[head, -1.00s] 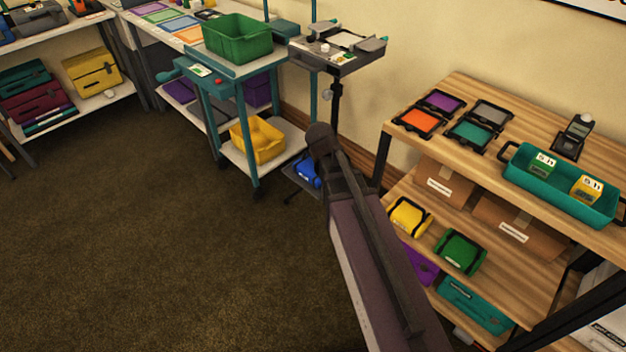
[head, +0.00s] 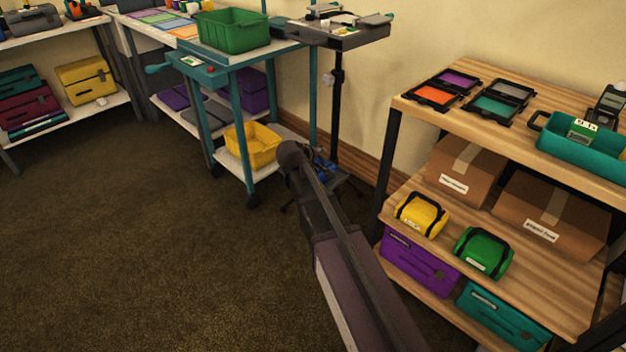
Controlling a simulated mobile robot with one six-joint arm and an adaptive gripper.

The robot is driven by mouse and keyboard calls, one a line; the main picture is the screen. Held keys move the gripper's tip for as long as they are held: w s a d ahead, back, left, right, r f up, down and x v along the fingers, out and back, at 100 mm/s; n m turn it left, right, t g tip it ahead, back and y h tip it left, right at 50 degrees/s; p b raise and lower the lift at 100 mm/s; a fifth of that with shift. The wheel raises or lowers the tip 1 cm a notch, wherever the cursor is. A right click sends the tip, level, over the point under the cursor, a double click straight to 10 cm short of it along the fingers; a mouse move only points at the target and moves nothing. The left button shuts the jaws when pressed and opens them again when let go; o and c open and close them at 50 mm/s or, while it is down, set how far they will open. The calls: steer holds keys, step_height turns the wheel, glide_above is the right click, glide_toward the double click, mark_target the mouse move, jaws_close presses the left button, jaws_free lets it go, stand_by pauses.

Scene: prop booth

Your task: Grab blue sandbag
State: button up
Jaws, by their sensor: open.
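A blue object (head: 323,168), likely the blue sandbag, shows low down at the foot of the black stand (head: 337,120). My arm covers much of it from the front, so its full shape is hidden. My arm reaches up from the bottom of the head view to a dark rounded joint just left of the blue object. My gripper's fingers are not visible, so where they are relative to the blue object cannot be seen.
A teal cart (head: 237,110) with a yellow bin (head: 252,145) stands left of the stand. On the right, a wooden shelf unit (head: 385,235) holds a yellow bag (head: 421,213), a green bag (head: 483,252) and boxes. The carpet at left is clear.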

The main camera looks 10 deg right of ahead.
steer(key=w+a+f+n+t+b, duration=0.3)
steer(key=w+f+b, duration=0.5)
steer(key=b, duration=0.3)
steer(key=shift+a+n+t, duration=0.3)
steer(key=shift+a+n, duration=0.4)
steer(key=shift+a, duration=0.65)
steer(key=shift+w, duration=0.15)
steer(key=b+x, duration=0.3)
steer(key=x, duration=0.4)
steer(key=shift+w+d+f, duration=0.1)
steer(key=shift+w+d, duration=0.4)
steer(key=shift+w, duration=0.1)
steer(key=shift+w+f, duration=0.1)
steer(key=shift+r+b+x, duration=0.15)
steer(key=shift+b+x, duration=0.2)
steer(key=shift+x, duration=0.9)
steer(key=shift+r+b+x, duration=0.15)
steer(key=shift+b+x, duration=0.15)
steer(key=shift+x, duration=0.95)
steer(key=shift+d, duration=0.15)
jaws_close()
